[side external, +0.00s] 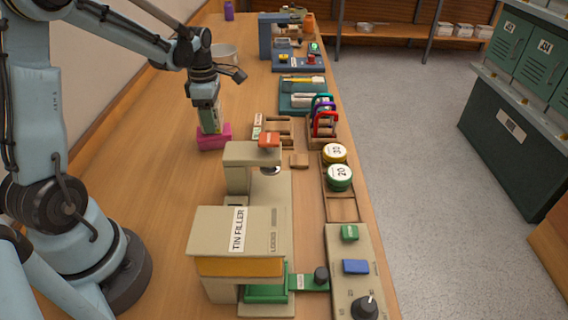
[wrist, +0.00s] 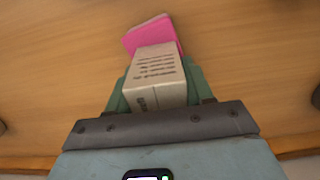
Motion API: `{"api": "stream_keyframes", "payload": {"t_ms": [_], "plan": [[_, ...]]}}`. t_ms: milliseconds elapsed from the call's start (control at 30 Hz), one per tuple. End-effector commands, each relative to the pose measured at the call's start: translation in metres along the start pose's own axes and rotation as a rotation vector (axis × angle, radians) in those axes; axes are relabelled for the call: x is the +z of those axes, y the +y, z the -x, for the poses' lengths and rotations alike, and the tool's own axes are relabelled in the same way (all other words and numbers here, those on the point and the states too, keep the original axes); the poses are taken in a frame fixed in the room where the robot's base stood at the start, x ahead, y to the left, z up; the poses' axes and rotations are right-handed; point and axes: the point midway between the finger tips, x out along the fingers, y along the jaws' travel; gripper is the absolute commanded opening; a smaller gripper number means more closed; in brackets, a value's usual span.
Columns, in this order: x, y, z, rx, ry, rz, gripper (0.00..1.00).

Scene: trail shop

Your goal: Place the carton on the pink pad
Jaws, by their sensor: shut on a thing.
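The carton (wrist: 157,80) is a beige box with dark print, held between the green fingers of my gripper (wrist: 158,88). In the side external view my gripper (side external: 207,105) points down with the carton (side external: 211,121) in it, right over the pink pad (side external: 214,138). The pad (wrist: 150,34) shows beyond the carton's far end in the wrist view, partly hidden by it. The carton's lower end is at or just above the pad; I cannot tell whether they touch.
A tin filler (side external: 240,235) stands in front. To the right are a wooden rack with small cartons (side external: 257,127), colored carabiners (side external: 322,115) and round tins (side external: 338,177). A pale bowl (side external: 223,54) stands behind. Bare table lies left of the pad.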

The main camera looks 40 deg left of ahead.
Motion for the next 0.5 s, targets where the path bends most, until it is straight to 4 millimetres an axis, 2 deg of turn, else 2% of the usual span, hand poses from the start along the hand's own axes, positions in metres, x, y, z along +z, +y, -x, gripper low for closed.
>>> {"api": "stream_keyframes", "payload": {"t_ms": [167,200,333,500], "plan": [[0.0001,0.0001,-0.0035,0.0,0.0,0.0,0.17],[0.0001,0.0001,-0.0031,0.0,0.0,0.0,0.57],[0.0001,0.0,-0.0029,0.0,0.0,0.0,0.77],[0.0001,0.0,-0.0028,0.0,0.0,0.0,0.77]]}}
